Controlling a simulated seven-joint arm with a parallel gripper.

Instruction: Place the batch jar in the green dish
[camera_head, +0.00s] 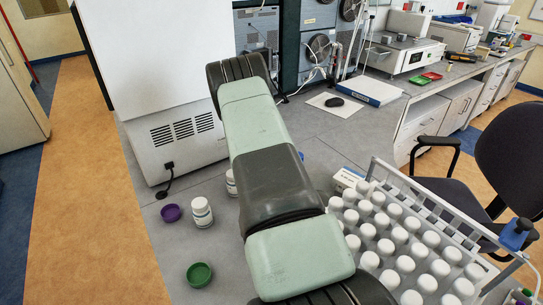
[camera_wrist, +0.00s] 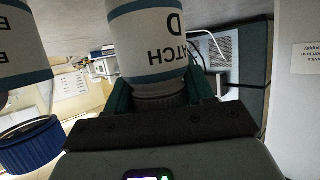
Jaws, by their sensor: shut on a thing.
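In the wrist view my gripper (camera_wrist: 158,98) is shut on a white batch jar (camera_wrist: 150,45), which appears upside down in this picture. Its blue-banded label reads "ATCH" and "D", and its dark cap is between the green fingers. I cannot tell whether its base touches the bench. In the head view my arm hides the gripper. The empty green dish (camera_head: 199,275) lies on the grey bench at the lower left of that view. One white jar (camera_head: 202,212) stands behind the dish, and another (camera_head: 231,183) is partly hidden by my arm.
A purple dish (camera_head: 171,213) lies left of the standing jar. A rack of several white-capped bottles (camera_head: 400,240) fills the right. A large white machine (camera_head: 160,80) stands behind. A blue-capped jar (camera_wrist: 40,145) is close at left in the wrist view. Bench around the green dish is clear.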

